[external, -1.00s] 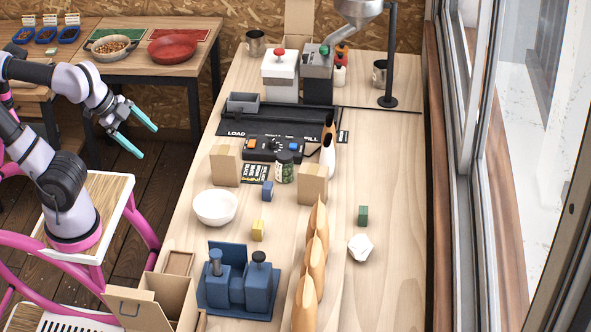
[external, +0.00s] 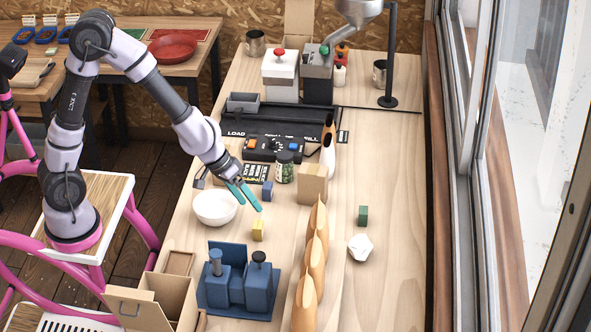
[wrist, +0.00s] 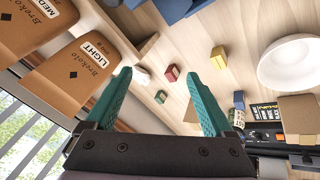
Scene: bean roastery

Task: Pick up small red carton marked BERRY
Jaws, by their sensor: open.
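A small red carton (wrist: 171,73) stands on the table in the wrist view, between and beyond my fingertips; its marking is too small to read. I cannot make it out in the external view, where the tan pouches may hide it. My gripper (external: 249,198) is open and empty above the table, near the white bowl and the yellow carton. Its teal fingers also show in the wrist view (wrist: 158,90), apart from the red carton.
Nearby are a yellow carton (external: 258,230), a blue carton (external: 267,191), a green carton (external: 363,215) and a white faceted object (external: 360,248). Tan pouches (external: 306,300), a brown box (external: 312,184), a white bowl (external: 214,208) and a blue caddy (external: 240,291) stand around. The table's right side is mostly clear.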

